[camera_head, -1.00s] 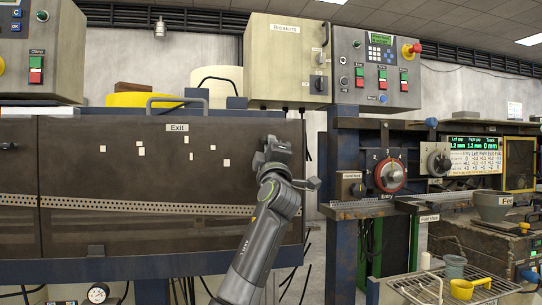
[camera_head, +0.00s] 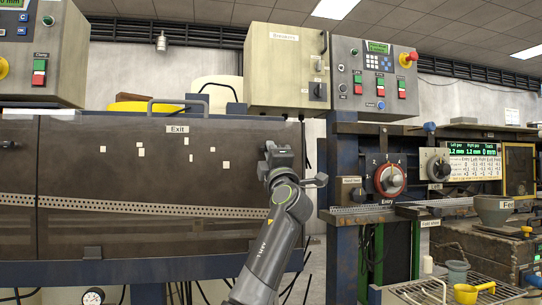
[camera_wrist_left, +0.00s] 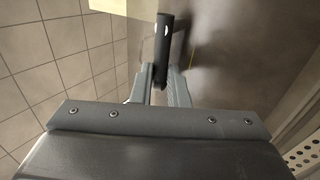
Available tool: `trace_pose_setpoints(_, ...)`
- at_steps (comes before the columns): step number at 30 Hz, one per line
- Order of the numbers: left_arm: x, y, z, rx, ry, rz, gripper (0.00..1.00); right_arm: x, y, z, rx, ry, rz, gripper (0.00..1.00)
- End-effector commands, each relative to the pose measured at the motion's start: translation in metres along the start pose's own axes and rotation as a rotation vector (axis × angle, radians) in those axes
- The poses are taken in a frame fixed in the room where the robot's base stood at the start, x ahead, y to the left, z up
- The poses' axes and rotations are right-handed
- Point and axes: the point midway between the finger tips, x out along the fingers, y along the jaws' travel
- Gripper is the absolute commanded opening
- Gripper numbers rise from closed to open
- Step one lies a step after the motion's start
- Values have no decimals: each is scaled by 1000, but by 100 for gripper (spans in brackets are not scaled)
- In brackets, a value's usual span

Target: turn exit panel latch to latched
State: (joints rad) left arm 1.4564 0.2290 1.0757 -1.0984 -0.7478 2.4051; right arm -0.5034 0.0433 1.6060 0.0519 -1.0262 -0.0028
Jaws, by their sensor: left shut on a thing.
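The dark exit panel (camera_head: 120,175), with its Exit label (camera_head: 177,129), fills the left of the head view and looks shut. My left gripper (camera_head: 280,152) is at the panel's right edge, and its wrist hides the latch there. In the left wrist view, a black bar-shaped latch handle (camera_wrist_left: 163,50) stands between the two fingers of my left gripper (camera_wrist_left: 163,78). The fingers are shut on the handle. It runs nearly upright in that picture, beside the brown panel face. My right gripper is in neither view.
A red-rimmed dial (camera_head: 390,180) and a rail stand to the right. A wire rack with a yellow scoop (camera_head: 466,293) is at lower right.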

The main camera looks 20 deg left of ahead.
Motion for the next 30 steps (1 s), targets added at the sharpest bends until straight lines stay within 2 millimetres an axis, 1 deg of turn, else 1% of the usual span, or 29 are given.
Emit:
trace_pose_setpoints(14,0,-1,0,-5,4,-2,0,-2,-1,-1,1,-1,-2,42)
trace_pose_setpoints(15,0,-1,0,-5,4,-2,17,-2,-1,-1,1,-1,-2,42)
trace_pose_setpoints(19,0,-1,0,-5,4,-2,34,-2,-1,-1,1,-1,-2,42)
trace_pose_setpoints(20,0,-1,0,-5,4,-2,36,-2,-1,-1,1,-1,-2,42)
trace_pose_setpoints(30,-3,-1,0,-5,3,-1,36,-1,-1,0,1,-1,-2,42)
